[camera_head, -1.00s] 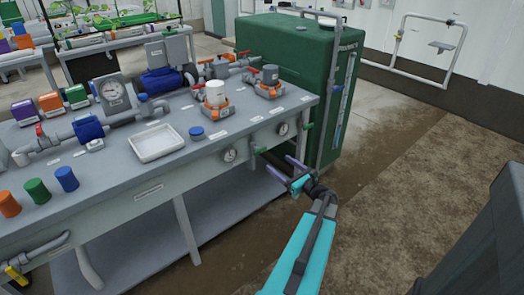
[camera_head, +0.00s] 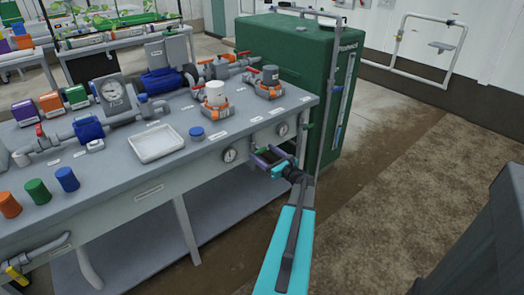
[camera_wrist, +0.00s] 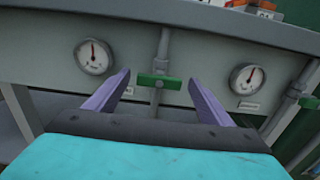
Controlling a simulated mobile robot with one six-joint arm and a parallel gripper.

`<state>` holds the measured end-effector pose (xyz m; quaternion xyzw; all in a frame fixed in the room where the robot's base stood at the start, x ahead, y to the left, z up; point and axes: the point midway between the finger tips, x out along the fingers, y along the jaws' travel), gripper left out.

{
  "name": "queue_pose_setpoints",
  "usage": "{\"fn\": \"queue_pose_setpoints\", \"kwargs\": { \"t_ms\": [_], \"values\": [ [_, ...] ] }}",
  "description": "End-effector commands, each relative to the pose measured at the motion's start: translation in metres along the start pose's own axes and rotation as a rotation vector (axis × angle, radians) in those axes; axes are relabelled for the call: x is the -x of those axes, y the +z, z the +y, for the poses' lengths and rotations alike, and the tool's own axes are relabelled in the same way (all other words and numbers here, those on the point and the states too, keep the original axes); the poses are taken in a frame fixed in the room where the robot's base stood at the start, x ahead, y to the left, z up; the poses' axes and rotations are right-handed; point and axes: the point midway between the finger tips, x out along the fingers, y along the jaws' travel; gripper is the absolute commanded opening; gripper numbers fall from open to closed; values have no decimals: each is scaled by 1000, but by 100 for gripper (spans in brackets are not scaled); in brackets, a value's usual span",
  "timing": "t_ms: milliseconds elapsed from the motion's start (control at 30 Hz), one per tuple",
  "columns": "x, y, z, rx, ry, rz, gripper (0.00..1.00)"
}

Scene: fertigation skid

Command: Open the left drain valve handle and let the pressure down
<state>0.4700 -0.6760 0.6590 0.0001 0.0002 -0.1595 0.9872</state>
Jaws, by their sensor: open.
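The left drain valve handle (camera_wrist: 160,81) is a green bar on a thin vertical pipe under the bench's front edge. It lies crosswise to the pipe, roughly level. In the wrist view it sits between the two purple fingers of my open gripper (camera_wrist: 161,76), with space on both sides; I cannot tell how deep the fingers reach. In the head view my gripper (camera_head: 265,154) is at the bench front, and its fingers partly hide this handle. Pressure gauges flank the pipe: the left gauge (camera_wrist: 94,56) and the right gauge (camera_wrist: 247,78). Both needles point roughly upward.
A second green handle (camera_wrist: 305,102) is on another pipe to the right. The grey bench (camera_head: 150,190) carries a white tray (camera_head: 156,143), orange-based valves and colored caps. A green tank (camera_head: 300,60) stands beyond the bench's right end.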

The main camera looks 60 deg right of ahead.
Motion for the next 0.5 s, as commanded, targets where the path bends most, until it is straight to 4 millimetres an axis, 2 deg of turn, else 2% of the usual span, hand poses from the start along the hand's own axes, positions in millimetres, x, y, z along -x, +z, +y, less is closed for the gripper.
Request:
{"fn": "queue_pose_setpoints", "kwargs": {
  "t_ms": [200,500],
  "values": [
    [-20,0,-1,0,1,-1,75],
    [-24,0,0,0,-1,-1,75]
  ]
}}
